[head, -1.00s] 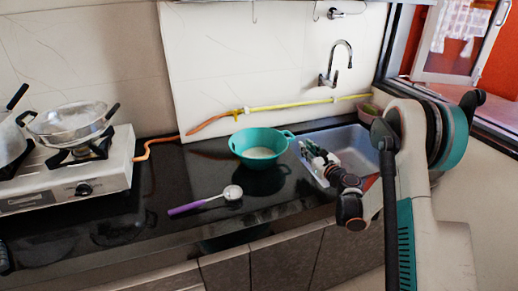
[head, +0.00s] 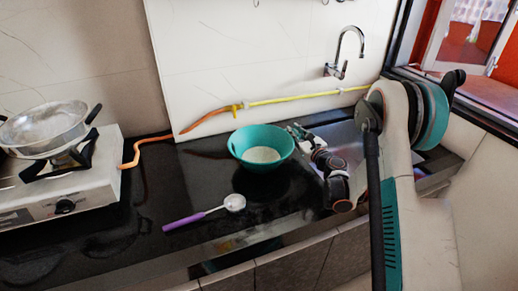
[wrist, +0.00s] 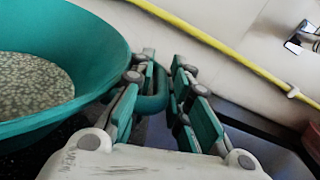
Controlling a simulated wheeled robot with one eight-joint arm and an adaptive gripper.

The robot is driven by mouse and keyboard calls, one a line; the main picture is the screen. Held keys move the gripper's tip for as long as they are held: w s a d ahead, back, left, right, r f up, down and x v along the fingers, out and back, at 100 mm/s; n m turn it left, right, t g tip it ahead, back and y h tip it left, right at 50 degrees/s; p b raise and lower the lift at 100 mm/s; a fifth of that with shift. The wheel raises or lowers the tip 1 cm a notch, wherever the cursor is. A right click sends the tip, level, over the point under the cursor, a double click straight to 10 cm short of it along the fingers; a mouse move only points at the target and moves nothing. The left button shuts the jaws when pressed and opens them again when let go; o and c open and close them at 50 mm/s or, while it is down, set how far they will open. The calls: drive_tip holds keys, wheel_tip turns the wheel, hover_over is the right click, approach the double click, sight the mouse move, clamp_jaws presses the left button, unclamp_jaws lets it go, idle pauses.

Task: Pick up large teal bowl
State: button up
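The large teal bowl (head: 246,150) stands upright on the black counter in the head view, with a pale speckled patch inside. In the wrist view the bowl (wrist: 105,50) fills the left side, and its looped handle (wrist: 160,101) points toward my gripper. My gripper (wrist: 165,68) has its two teal-padded fingers apart. The handle lies between them, and I see a gap beside the right finger. Whether the left finger touches the bowl or handle cannot be told. In the head view my gripper (head: 296,131) is at the bowl's right side, where it hides the handle.
A purple-handled ladle (head: 205,214) lies in front of the bowl. A stove (head: 70,185) with a metal pan (head: 45,128) is at the left. The sink (head: 345,140) is behind my arm, under a faucet (head: 345,50). A yellow-orange hose (head: 290,98) runs along the wall.

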drive_tip(key=shift+r, duration=0.15)
drive_tip(key=shift+s+r, duration=0.4)
drive_tip(key=shift+c, duration=0.7)
clamp_jaws()
drive_tip(key=shift+w+f, duration=0.25)
drive_tip(key=shift+f, duration=0.05)
drive_tip(key=shift+r, duration=0.15)
